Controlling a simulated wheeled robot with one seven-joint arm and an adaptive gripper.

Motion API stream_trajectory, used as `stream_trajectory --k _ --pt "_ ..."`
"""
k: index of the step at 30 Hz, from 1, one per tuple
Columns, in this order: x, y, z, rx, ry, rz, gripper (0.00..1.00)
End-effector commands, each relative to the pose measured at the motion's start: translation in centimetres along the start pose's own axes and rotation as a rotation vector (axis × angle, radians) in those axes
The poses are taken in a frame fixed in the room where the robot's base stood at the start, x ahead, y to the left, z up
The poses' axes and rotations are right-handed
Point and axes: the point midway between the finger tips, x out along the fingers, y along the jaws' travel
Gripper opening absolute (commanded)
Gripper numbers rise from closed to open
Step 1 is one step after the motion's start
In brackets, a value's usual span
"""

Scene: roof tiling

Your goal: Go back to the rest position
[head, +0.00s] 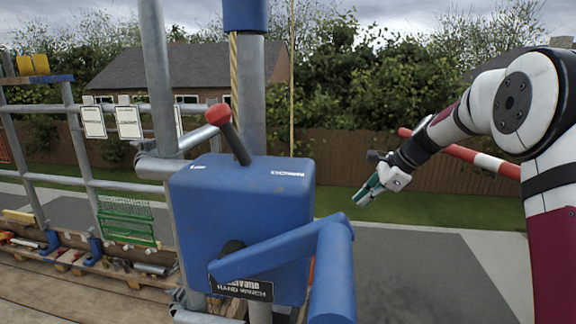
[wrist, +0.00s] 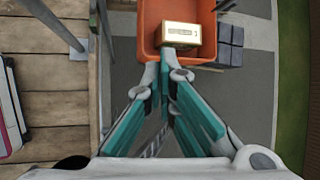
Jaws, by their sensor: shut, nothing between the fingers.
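My gripper (head: 366,194) is at the end of my arm, right of the blue hand hoist in the head view, in front of the grass and paving. It points down and to the left. In the wrist view my gripper (wrist: 166,76) has its teal fingers drawn together at the tips, with nothing held. The blue hand hoist (head: 240,205) stands close in front, with a red-knobbed lever (head: 228,132) on top and a blue crank arm (head: 280,250). The gripper appears apart from the hoist.
Below in the wrist view is an orange crate (wrist: 150,22) with a cardboard box (wrist: 181,34), beside dark grey blocks (wrist: 229,45). A wooden deck (wrist: 50,100) lies left. Scaffold poles (head: 158,80) rise by the hoist. A red-and-white bar (head: 480,160) is behind my arm.

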Motion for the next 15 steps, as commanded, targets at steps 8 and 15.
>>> stream_trajectory --k 8,15 --pt "-7.7 9.8 5.7 -0.405 0.089 0.108 0.00" --pt "-12.8 19.5 7.8 -0.728 0.148 0.216 0.00"
